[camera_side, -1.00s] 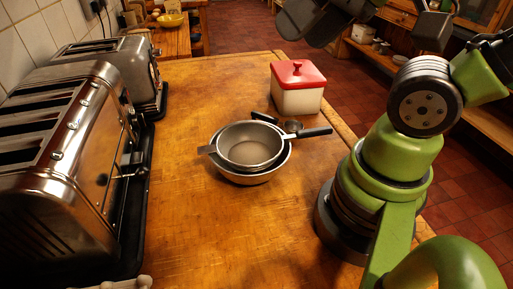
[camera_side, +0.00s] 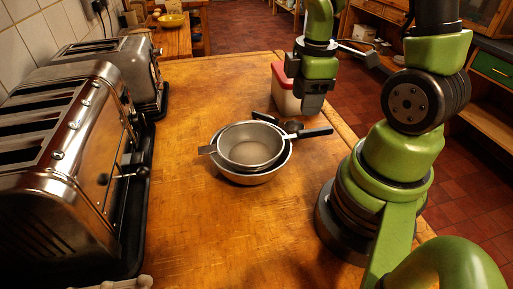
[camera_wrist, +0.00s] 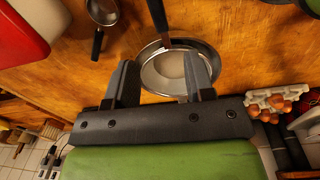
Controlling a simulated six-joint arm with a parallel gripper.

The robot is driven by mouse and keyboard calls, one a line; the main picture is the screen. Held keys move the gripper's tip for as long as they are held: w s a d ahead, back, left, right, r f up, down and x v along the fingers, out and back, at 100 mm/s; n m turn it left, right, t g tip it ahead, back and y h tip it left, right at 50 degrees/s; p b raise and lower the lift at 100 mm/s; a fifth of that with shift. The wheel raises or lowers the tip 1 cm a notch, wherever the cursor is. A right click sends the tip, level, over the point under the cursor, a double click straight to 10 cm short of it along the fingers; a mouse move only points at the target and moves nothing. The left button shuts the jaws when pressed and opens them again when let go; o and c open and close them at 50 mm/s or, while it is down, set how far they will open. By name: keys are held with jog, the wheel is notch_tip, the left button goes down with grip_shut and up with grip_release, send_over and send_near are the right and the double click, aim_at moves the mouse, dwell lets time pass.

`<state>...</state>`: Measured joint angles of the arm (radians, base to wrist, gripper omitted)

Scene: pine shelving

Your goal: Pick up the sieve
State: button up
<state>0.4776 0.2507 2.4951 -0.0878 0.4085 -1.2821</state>
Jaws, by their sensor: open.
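The sieve (camera_side: 250,146) is a round metal strainer with a black handle pointing right. It sits in a wider metal bowl (camera_side: 240,180) on the wooden worktop. In the wrist view, the sieve (camera_wrist: 171,67) shows beyond and between the fingertips, partly hidden by the right finger. My gripper (camera_side: 312,104) hangs fingers down, right of and behind the sieve, in front of the red-lidded box. It also shows in the wrist view (camera_wrist: 161,68), with its two fingers spread and nothing between them.
The white box with a red lid (camera_side: 281,92) stands close behind my gripper. Two metal toasters (camera_side: 75,160) (camera_side: 118,68) line the left side. Dark utensil parts (camera_side: 292,126) lie beside the bowl's back edge. The worktop in front (camera_side: 220,235) is clear.

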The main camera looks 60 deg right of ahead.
aim_at(305, 131)
jog(key=shift+s+d+f+n, duration=0.15)
jog(key=shift+s+f+n, duration=0.1)
jog(key=shift+f, duration=0.2)
jog(key=shift+s+d+f+n, duration=0.1)
jog(key=shift+f+n, duration=0.15)
jog(key=shift+f, duration=0.15)
jog(key=shift+d+f, duration=0.1)
jog(key=shift+f, duration=4.7)
grip_shut()
